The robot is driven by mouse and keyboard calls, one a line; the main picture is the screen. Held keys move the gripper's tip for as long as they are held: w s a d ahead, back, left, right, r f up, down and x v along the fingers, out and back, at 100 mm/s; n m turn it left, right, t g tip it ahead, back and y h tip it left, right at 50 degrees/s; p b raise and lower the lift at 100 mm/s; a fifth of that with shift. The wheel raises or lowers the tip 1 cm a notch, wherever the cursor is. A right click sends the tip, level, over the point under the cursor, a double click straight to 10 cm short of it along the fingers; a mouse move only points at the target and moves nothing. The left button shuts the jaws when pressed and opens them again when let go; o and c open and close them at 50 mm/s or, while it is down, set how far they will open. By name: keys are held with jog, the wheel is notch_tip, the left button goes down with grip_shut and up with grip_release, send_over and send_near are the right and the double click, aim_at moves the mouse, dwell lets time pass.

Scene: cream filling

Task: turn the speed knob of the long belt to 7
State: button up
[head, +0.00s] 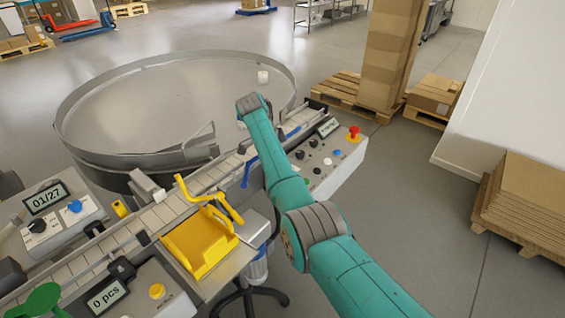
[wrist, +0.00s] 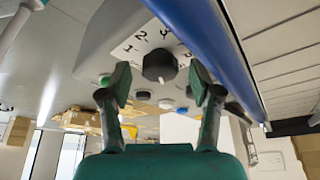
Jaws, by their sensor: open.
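In the wrist view a black round knob (wrist: 158,66) with a small white mark at its lower edge sits on a pale panel (wrist: 105,45). Printed numbers, 1 and 2 among them, stand around it; some are cut off by the blue rail. My gripper (wrist: 160,84) is open, one finger on each side of the knob in the picture; contact cannot be told. In the head view the control box (head: 345,176) carries several knobs beside the long belt (head: 158,217). My teal arm hides the gripper there.
A red button (head: 353,132) and a small display (head: 327,127) stand on the same box. A blue rail (wrist: 205,35) runs close past the knob. A yellow tray (head: 190,246) and a large round metal table (head: 150,100) are near the belt.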

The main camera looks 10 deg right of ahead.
jog(key=v, duration=1.1)
jog(key=shift+a+r, duration=0.2)
jog(key=shift+r, duration=0.15)
jog(key=shift+s, duration=0.1)
